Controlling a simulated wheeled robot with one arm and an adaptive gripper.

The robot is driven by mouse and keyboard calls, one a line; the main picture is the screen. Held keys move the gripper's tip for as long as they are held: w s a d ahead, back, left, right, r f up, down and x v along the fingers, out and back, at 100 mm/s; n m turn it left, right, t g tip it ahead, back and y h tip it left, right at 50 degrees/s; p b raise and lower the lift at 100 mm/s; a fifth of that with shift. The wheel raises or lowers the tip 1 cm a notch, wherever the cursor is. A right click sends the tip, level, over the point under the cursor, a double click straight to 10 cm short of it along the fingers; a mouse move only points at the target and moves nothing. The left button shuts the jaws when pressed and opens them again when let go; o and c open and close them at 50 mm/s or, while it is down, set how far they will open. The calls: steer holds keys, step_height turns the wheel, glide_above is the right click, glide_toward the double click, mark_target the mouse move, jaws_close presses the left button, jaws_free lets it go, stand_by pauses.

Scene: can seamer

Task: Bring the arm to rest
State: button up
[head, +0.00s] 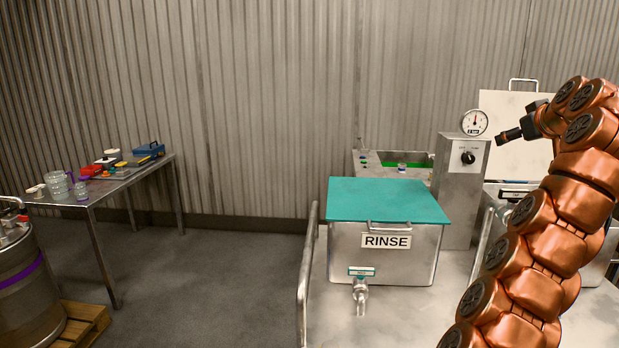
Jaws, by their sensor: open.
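My copper-coloured arm (540,235) rises on the right side of the head view and bends over at the top. My dark gripper (518,124) is at its upper end, pointing left, high above the bench. It is open and I see nothing held in it. It is beside the pressure gauge (474,123) in the picture and in front of a raised pale lid (510,110). The arm hides part of the equipment behind it.
A steel RINSE tank (345,255) with a teal lid (385,200) stands on the steel bench (390,325). A control box (460,190) with a knob is behind it. A side table (105,190) with jars and tools stands left. Open floor (220,280) lies between.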

steer(key=a+f+n+g+y+b, duration=0.1)
steer(key=a+f+g+y, duration=0.2)
steer(key=a, duration=0.5)
steer(key=a+f+g+y+b, duration=0.1)
steer(key=a+f+y+b, duration=0.1)
steer(key=a+f, duration=0.5)
steer(key=s+a+f+g+y+b, duration=0.1)
steer(key=s+a+f+g, duration=0.1)
steer(key=s+a+f, duration=0.5)
steer(key=s+a+f+g+b, duration=0.1)
steer(key=s+a+f+g, duration=0.1)
steer(key=s+a, duration=0.55)
steer(key=s+f+m+g+h+b, duration=0.1)
steer(key=s+f+g+h, duration=0.15)
steer(key=s+f, duration=0.8)
steer(key=s+f+m+g+h+b, duration=0.1)
steer(key=s+f+g+b, duration=0.15)
steer(key=s+f, duration=0.85)
steer(key=s+f+m+g+h+b, duration=0.1)
steer(key=s+f+g, duration=0.35)
steer(key=s, duration=1.05)
step_height(320, 180, up, 17)
steer(key=t+p, duration=0.3)
steer(key=p, duration=1.4)
steer(key=shift+w, duration=0.25)
steer(key=shift+f, duration=0.1)
steer(key=shift+c, duration=0.2)
